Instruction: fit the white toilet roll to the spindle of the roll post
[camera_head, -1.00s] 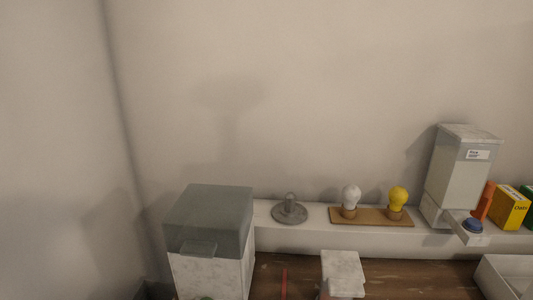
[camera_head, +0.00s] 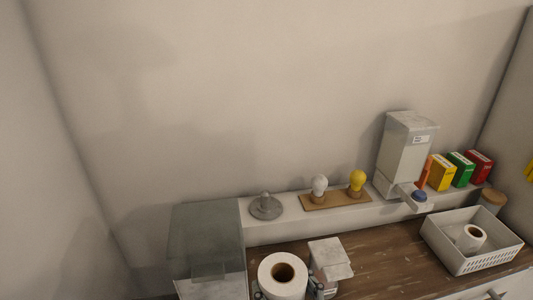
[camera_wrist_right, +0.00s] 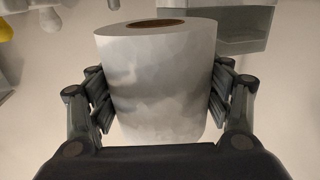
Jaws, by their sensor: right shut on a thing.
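The white toilet roll (camera_head: 272,273) is held low in the middle of the head view, its brown core facing up. My right gripper (camera_head: 287,291) is shut on it. In the right wrist view the roll (camera_wrist_right: 158,75) sits between the two fingers, one on each side. The roll post (camera_head: 266,208) is a grey round base with a short upright spindle, on the white ledge, behind and slightly left of the held roll. The spindle is bare and the roll is apart from it. My left gripper is not in view.
A grey-lidded box (camera_head: 205,238) stands left of the post. A wooden board (camera_head: 336,201) with a white and a yellow bulb is to its right. Farther right are a dispenser (camera_head: 405,150), several coloured boxes and a white basket (camera_head: 470,263) with another roll. The wall is close behind.

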